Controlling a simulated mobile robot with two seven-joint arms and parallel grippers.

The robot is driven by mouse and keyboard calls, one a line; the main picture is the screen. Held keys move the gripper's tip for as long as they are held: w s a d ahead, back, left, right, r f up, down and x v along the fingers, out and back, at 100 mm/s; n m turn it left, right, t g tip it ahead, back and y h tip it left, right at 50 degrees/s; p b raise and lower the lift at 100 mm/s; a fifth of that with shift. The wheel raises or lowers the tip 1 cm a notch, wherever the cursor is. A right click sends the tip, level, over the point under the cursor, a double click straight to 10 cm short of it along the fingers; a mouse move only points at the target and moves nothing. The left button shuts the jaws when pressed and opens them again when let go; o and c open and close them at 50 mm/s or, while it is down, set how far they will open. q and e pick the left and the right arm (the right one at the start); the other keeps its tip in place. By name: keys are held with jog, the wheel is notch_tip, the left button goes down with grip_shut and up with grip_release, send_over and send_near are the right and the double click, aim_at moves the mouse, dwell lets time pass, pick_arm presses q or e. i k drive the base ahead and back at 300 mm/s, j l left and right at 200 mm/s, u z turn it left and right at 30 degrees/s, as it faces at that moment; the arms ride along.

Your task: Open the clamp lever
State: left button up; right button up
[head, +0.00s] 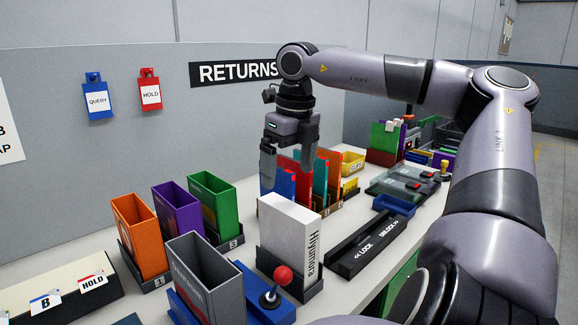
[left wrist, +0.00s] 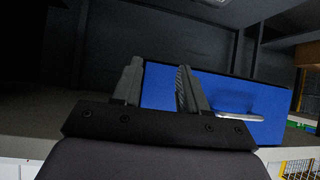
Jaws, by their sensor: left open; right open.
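A lever with a red ball knob (head: 283,276) stands on a blue block (head: 255,297) at the front of the table in the head view. A black strip marked LOCK and UNLOCK (head: 366,245) lies to its right, beyond the white upright box. My right gripper (head: 287,165) is open, pointing down over a row of coloured upright cases, well behind the red knob. My left gripper (left wrist: 158,86) shows only in the left wrist view, open. A blue panel (left wrist: 268,104) with a metal handle (left wrist: 240,113) lies just past its fingers; contact cannot be told.
The white box (head: 285,232) stands in a dark holder close beside the lever. A grey open case (head: 203,282) stands to its left, with orange, purple and green cases behind. Coloured cases (head: 328,175) crowd beneath my right gripper. A blue tray (head: 394,205) sits farther right.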

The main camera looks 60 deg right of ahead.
aim_at(283, 276)
jog(key=k, duration=1)
